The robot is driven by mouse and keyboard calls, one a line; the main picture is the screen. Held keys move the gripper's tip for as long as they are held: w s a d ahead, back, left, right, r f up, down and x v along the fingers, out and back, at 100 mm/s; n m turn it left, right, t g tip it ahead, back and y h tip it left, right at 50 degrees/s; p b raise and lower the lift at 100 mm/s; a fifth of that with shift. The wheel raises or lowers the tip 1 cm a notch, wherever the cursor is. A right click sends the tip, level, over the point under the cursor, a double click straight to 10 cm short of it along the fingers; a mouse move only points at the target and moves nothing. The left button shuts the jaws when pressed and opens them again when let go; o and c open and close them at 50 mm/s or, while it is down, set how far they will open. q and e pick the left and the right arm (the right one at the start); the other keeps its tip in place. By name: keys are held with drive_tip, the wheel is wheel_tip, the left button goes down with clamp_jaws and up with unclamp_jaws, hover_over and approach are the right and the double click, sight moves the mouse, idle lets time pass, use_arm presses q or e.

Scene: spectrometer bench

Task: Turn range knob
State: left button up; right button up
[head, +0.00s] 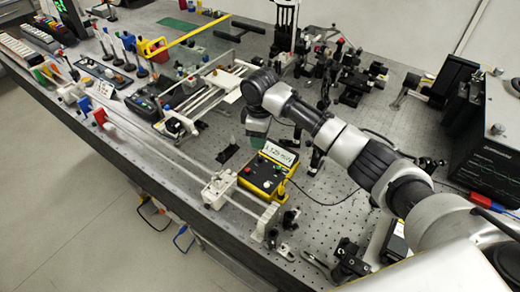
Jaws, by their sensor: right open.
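A yellow-edged meter (262,178) with a dark sloping face stands on the perforated bench in the middle of the head view. Its lit display (279,152) reads about 1.125 mW. Small knobs or buttons show on its face, one red, one green and others; which one is the range knob I cannot tell. My right gripper (257,138) points down just behind the meter's upper left edge. It is open and holds nothing that I can see. It appears apart from the knobs. My left gripper is out of view.
A white rail assembly (200,178) runs along the front left of the meter. A dark handheld device (143,103) and a white frame (205,95) stand left of my right arm. Optics mounts crowd the back, and a black instrument (492,160) stands at right.

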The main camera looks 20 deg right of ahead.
wheel_tip(320, 180, up, 2)
drive_tip(key=shift+r, duration=0.25)
drive_tip(key=shift+r, duration=0.1)
